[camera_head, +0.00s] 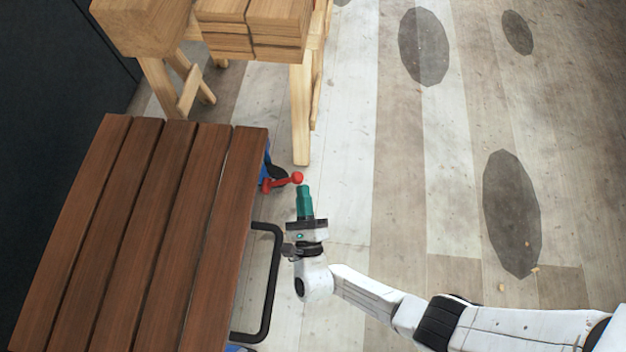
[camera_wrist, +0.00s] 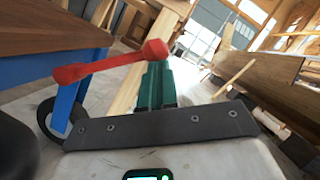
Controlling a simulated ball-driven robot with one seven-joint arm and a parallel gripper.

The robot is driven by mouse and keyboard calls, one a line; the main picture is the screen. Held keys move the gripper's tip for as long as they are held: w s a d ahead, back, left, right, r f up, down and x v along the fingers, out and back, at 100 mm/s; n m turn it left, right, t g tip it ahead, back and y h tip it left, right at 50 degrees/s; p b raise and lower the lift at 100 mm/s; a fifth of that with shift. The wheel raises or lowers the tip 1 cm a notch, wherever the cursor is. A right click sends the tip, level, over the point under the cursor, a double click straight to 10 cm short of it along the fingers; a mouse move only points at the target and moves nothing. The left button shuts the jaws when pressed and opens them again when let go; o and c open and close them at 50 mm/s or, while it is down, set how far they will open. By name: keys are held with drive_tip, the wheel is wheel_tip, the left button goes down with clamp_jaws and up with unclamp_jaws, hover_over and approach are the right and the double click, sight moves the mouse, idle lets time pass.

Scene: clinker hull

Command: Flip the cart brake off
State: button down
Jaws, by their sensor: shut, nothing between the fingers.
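The cart (camera_head: 160,230) has a brown slatted wooden top and a black handle (camera_head: 272,285) on its right side. The brake lever (camera_head: 285,181) is red with a ball end and sticks out near the cart's far right corner, by a blue frame and a dark wheel. In the wrist view the red lever (camera_wrist: 110,64) slopes up to the right, its ball end in front of or against the green fingers. My gripper (camera_head: 304,190) has green fingers, shut and empty, with tips just below the ball. In the wrist view my gripper (camera_wrist: 155,80) appears close to the ball; contact is unclear.
A wooden trestle (camera_head: 302,115) bearing stacked planks (camera_head: 252,25) stands just beyond the lever. A dark wall (camera_head: 50,130) lies to the left. The plank floor (camera_head: 440,190) to the right is open, with dark patches.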

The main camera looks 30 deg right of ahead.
drive_tip(key=r, duration=0.1)
drive_tip(key=n+p, duration=0.1)
drive_tip(key=w+r+n+p, duration=0.1)
drive_tip(key=shift+a+r+y, duration=0.3)
drive_tip(key=shift+a+y, duration=0.1)
drive_tip(key=shift+w+a+r+n+y+p, duration=0.3)
drive_tip(key=shift+w+a+r+n+p, duration=0.25)
drive_tip(key=shift+n+p, duration=0.25)
drive_tip(key=shift+w+a+r+n+y+p, duration=0.3)
drive_tip(key=shift+a+r+n+p, duration=0.15)
drive_tip(key=shift+a+n+p, duration=0.3)
drive_tip(key=shift+w+r, duration=0.1)
drive_tip(key=shift+r, duration=0.05)
